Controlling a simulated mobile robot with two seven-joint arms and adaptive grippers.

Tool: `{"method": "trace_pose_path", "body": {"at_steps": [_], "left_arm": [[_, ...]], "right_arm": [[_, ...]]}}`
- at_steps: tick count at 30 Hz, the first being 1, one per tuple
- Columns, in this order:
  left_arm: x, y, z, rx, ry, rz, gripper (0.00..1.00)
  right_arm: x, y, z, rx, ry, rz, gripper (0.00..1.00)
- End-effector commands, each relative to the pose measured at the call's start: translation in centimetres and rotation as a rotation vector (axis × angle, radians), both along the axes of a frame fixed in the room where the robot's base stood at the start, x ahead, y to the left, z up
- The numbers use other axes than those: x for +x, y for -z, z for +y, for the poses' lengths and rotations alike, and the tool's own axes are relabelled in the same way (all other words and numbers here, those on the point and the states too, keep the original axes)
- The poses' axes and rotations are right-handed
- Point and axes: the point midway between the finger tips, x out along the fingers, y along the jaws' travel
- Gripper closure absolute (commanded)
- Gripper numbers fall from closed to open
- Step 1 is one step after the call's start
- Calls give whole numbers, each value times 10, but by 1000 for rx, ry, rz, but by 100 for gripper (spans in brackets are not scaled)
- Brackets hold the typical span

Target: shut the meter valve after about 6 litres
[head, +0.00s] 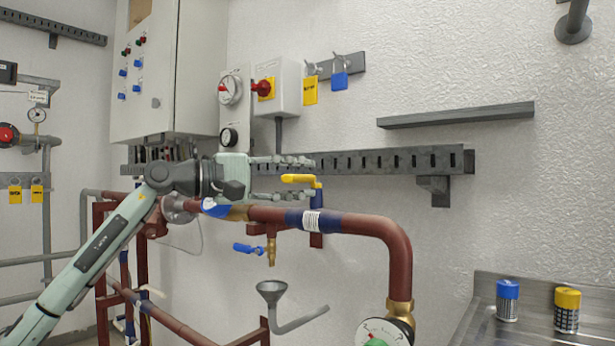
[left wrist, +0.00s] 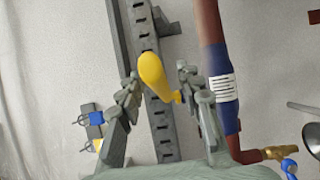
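A yellow valve lever (head: 300,179) sits above the red-brown pipe (head: 352,223) in the head view. It also shows in the left wrist view (left wrist: 154,76). My left gripper (head: 305,177) is open around it, with one finger on each side and visible gaps in the wrist view. A round meter (head: 384,332) with a green centre sits below the pipe's brass fitting, cut off by the bottom edge; its reading is too small to tell. A blue lever (head: 248,248) is on a small brass tap below the pipe. My right gripper is not in view.
A grey funnel (head: 271,291) stands under the brass tap. A slotted rail (head: 375,162) runs along the wall behind the lever. A control cabinet (head: 170,75) hangs upper left. A metal bench (head: 545,325) with two capped containers is lower right.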

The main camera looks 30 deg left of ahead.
Motion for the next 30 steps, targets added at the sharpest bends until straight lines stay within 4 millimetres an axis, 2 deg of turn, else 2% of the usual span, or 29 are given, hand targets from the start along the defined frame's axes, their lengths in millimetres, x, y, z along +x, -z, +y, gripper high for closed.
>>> {"method": "trace_pose_path", "body": {"at_steps": [9, 15, 18, 30], "left_arm": [[1, 0, 0, -1, 0, 1, 66], [0, 0, 0, -1, 0, 1, 91], [0, 0, 0, -1, 0, 1, 100], [1, 0, 2, -2, 14, 4, 100]], "right_arm": [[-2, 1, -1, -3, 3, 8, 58], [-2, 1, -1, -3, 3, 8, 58], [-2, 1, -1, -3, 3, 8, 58], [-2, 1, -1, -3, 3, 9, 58]]}}
